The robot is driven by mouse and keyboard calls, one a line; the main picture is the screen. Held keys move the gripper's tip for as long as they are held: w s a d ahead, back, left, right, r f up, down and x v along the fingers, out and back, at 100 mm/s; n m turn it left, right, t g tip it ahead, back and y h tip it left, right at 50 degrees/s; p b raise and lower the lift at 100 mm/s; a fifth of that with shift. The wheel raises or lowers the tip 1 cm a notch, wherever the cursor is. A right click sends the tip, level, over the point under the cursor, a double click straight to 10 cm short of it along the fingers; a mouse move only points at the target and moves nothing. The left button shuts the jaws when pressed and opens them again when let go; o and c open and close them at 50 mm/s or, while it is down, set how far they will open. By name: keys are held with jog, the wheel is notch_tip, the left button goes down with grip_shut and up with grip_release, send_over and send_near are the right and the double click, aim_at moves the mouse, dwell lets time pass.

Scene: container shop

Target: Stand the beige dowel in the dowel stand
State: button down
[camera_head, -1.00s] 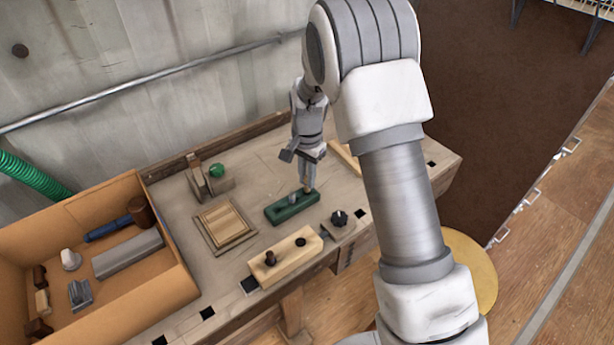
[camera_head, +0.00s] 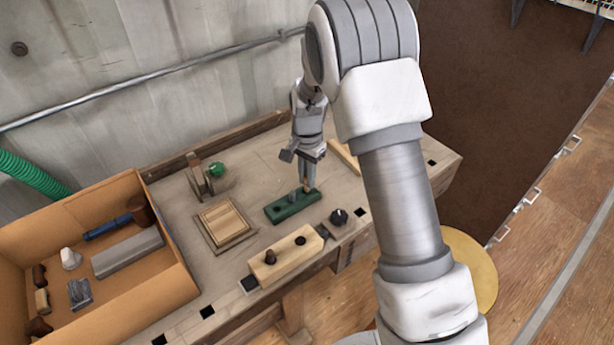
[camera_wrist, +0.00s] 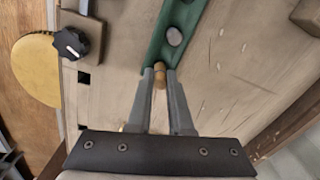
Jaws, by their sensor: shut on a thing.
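The beige dowel (camera_wrist: 160,73) shows as a tan round piece between my fingertips in the wrist view. My gripper (camera_head: 307,181) is shut on it at the right end of the green dowel stand (camera_head: 280,212). The stand also shows in the wrist view (camera_wrist: 180,18), running away from my fingers. A grey peg (camera_wrist: 174,36) stands in the stand beside my fingers. The dowel is close to upright in the head view. Its lower end meets the stand's end, but I cannot tell whether it sits in a hole.
A pale wooden block (camera_head: 286,255) with dark pegs lies in front of the stand. A black knob (camera_head: 338,216) is to the right. A green ball (camera_head: 217,170) sits behind.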

jog(key=shift+f+b, duration=0.5)
jog(key=shift+f, duration=0.35)
dwell(0.3)
jog(key=c, duration=0.7)
grip_release()
jog(key=shift+c, duration=0.2)
jog(key=shift+r, duration=0.1)
jog(key=shift+r+p, duration=2.45)
jog(key=shift+r, duration=1)
